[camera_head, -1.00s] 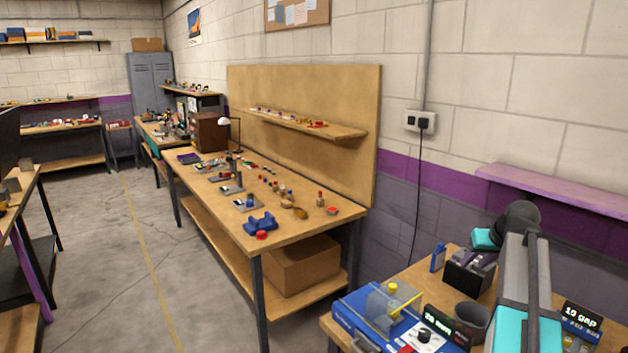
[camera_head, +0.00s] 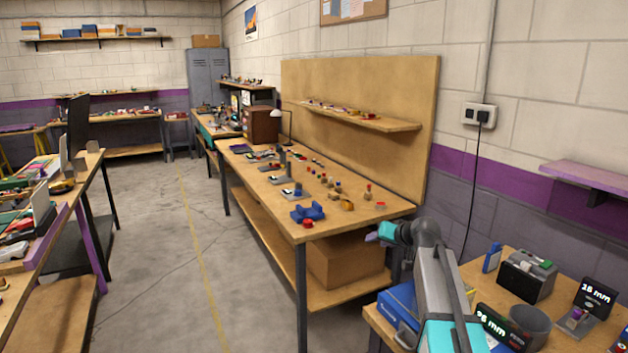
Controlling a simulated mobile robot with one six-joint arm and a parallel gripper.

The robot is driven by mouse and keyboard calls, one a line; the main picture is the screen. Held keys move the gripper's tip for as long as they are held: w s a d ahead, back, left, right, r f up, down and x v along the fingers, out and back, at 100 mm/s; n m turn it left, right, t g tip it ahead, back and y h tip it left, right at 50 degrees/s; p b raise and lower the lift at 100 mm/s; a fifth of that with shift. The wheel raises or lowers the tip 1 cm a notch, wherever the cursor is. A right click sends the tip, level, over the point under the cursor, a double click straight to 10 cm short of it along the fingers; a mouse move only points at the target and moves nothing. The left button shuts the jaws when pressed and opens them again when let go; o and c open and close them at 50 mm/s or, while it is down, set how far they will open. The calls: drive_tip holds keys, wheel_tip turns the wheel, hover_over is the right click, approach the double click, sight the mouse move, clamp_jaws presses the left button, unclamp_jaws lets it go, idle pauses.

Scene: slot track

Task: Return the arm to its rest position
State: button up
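My arm (camera_head: 438,285) rises from the bottom of the head view, grey with teal parts. It bends at a dark grey joint (camera_head: 425,232), and a short teal part (camera_head: 384,231) beyond it points left. No gripper fingers can be made out, so the state of the gripper and anything in it are hidden. The arm stands in front of the near bench (camera_head: 467,285) at the lower right and covers part of a blue box (camera_head: 400,303) there.
The near bench holds a grey cup (camera_head: 530,323), a dark block holder (camera_head: 526,276) and black signs (camera_head: 595,297). A long wooden bench (camera_head: 260,207) with small parts runs along the wall. Another bench (camera_head: 78,182) is at left. The floor (camera_head: 160,270) between them is clear.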

drive_tip(key=s+a+f+g+y, duration=0.1)
drive_tip(key=s+a+f+g, duration=0.15)
drive_tip(key=a+f, duration=1.2)
drive_tip(key=s+a+f+g, duration=0.1)
drive_tip(key=s+a+f, duration=0.25)
drive_tip(key=f, duration=0.25)
drive_tip(key=s+a+f, duration=0.3)
drive_tip(key=s+f, duration=0.1)
drive_tip(key=f, duration=0.2)
drive_tip(key=s+d+f+g+h+p, duration=0.1)
drive_tip(key=s+d+f+g+p, duration=0.3)
drive_tip(key=s+f, duration=0.6)
drive_tip(key=s+d+f+g+h, duration=0.15)
drive_tip(key=s+d+f, duration=0.5)
drive_tip(key=s, duration=0.65)
drive_tip(key=s+d+f+g+p, duration=0.1)
drive_tip(key=s+d+f+g, duration=0.1)
drive_tip(key=s, duration=0.7)
drive_tip(key=s+d+f+n+g+h+p, duration=0.1)
drive_tip(key=s+d+f+g, duration=0.1)
drive_tip(key=s, duration=0.7)
drive_tip(key=s+d+f+g+h+p, duration=0.1)
drive_tip(key=s+d+f+g, duration=0.1)
drive_tip(key=s, duration=0.7)
drive_tip(key=shift+d+n+g, duration=0.3)
drive_tip(key=shift+d+g, duration=0.3)
drive_tip(key=shift+d, duration=0.05)
